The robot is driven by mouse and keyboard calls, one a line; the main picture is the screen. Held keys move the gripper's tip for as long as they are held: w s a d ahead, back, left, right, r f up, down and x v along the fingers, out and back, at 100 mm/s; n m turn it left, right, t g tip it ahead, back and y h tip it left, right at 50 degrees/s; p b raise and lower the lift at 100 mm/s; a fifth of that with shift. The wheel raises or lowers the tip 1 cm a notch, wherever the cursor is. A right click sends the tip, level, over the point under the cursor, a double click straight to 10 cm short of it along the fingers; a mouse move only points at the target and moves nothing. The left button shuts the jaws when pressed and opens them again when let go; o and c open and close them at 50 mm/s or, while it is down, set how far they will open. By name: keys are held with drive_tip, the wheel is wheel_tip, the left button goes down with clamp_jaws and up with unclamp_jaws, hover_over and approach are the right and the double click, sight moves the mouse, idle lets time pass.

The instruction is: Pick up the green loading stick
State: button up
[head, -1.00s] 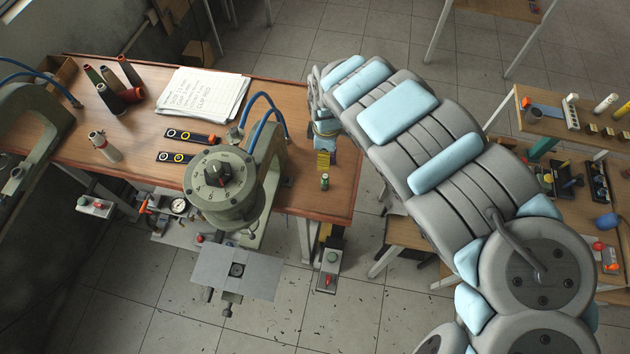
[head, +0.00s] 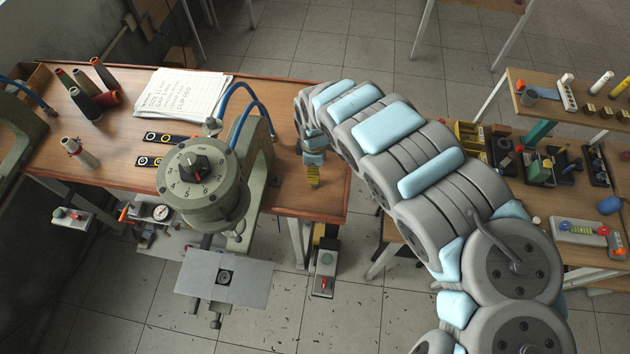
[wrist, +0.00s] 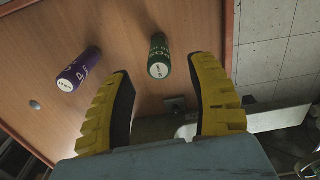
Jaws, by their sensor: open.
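The green loading stick (wrist: 159,57), a short dark green cylinder with white lettering and a pale end, is on the brown wooden table in the wrist view. My gripper (wrist: 163,66) is open, its two yellow ribbed fingers spread either side of the stick's line. The stick shows between and just beyond the fingertips, with a gap to each finger. A similar purple stick (wrist: 78,70) is to the left, outside the left finger. In the head view my gripper (head: 313,178) points down near the table's right front corner, and I cannot make out the green stick there.
A grey-green press with a round dial (head: 195,185) stands just left of my gripper, with blue hoses above it. The table's front edge (head: 315,217) is close by. A side bench (head: 570,130) with small parts is at right. Papers (head: 182,93) lie at the back.

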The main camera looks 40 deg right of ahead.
drive_tip(key=shift+s+f+b, duration=0.1)
drive_tip(key=shift+f+b, duration=0.25)
drive_tip(key=shift+f, duration=2.65)
clamp_jaws()
